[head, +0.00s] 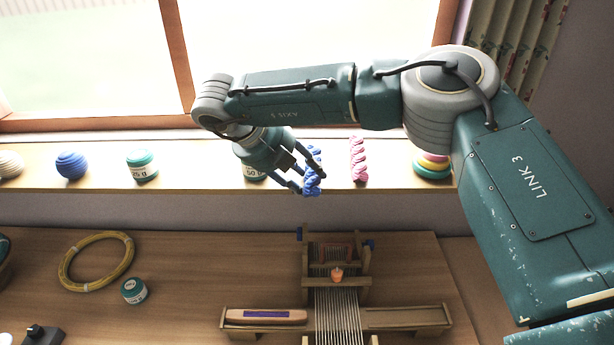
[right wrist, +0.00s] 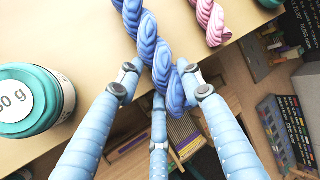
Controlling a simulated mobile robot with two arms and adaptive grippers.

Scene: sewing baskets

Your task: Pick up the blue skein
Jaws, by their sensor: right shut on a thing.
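The blue skein (head: 313,172) is a twisted blue hank at the front edge of the wooden windowsill. My right gripper (head: 298,186) reaches down to it from the upper left and is shut on it. In the right wrist view the blue skein (right wrist: 160,58) runs between the fingers of the right gripper (right wrist: 160,85), which touch it near its lower end. The skein's lower end shows past the sill edge in that view; whether it is clear of the sill I cannot tell. My left gripper is not in view.
A pink skein (head: 358,158) lies just right of the blue one. A weight marked 50 g (head: 254,173) stands close to its left, partly hidden by my gripper. A stack of coloured rings (head: 432,166) is further right. Below the sill, a table holds a small loom (head: 336,280).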

